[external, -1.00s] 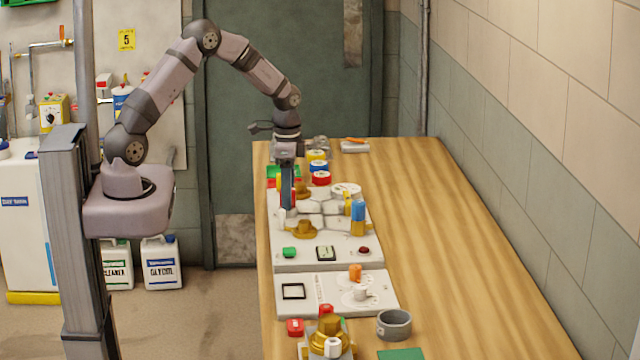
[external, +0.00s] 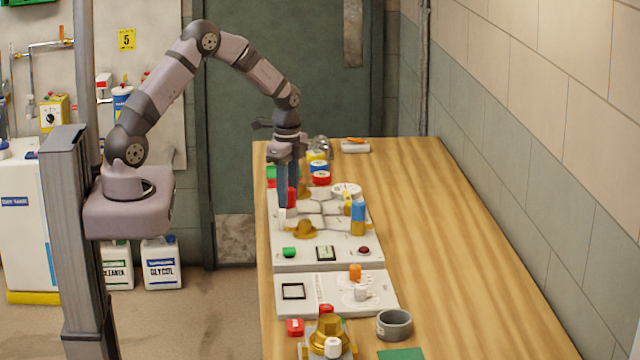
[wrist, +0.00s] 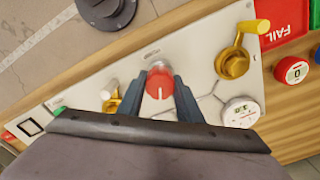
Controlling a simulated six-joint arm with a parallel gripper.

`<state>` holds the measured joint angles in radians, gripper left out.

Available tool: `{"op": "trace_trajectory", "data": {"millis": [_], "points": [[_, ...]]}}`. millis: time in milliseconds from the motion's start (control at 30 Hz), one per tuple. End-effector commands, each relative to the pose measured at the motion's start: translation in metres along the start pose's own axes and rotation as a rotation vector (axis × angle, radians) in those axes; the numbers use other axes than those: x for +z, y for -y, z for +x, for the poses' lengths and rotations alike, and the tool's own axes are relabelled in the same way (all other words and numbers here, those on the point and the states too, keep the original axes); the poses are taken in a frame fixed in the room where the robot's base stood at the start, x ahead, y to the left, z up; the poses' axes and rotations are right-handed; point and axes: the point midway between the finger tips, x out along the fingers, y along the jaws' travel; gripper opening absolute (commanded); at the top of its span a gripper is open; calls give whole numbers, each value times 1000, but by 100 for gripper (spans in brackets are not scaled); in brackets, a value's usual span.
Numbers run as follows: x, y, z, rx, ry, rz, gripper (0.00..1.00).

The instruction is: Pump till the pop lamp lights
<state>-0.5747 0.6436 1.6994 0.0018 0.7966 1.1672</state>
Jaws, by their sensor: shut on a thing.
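My gripper (external: 288,204) points down over the far left part of the white valve panel (external: 290,262). In the wrist view its two dark fingers (wrist: 160,92) are shut on a red round knob (wrist: 160,80) with a white mark. The red knob is partly hidden behind the fingers in the external view. A round white gauge (wrist: 240,112) sits on the panel; its reading is too small to tell. A dark red dome (external: 364,250) and a green piece (external: 289,252) sit on the panel's near edge, with a small display (external: 325,253) between them. I cannot tell which is the pop lamp.
A gold valve with a yellow handle (wrist: 235,60) stands beside the gripper. A blue and yellow cylinder (external: 358,217) stands at the panel's right. A second panel (external: 338,290), a grey ring (external: 394,324) and a brass fitting (external: 327,334) are nearer. The right of the wooden bench (external: 470,250) is clear.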

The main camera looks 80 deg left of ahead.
Motion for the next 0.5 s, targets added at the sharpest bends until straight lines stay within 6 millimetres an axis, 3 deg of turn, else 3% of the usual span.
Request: {"op": "trace_trajectory", "data": {"millis": [233,267,333,500], "points": [[0,1,-1,-2,-1,2,10],[0,1,-1,-2,-1,2,35],[0,1,-1,-2,-1,1,51],[0,0,-1,-2,-1,0,51]]}}
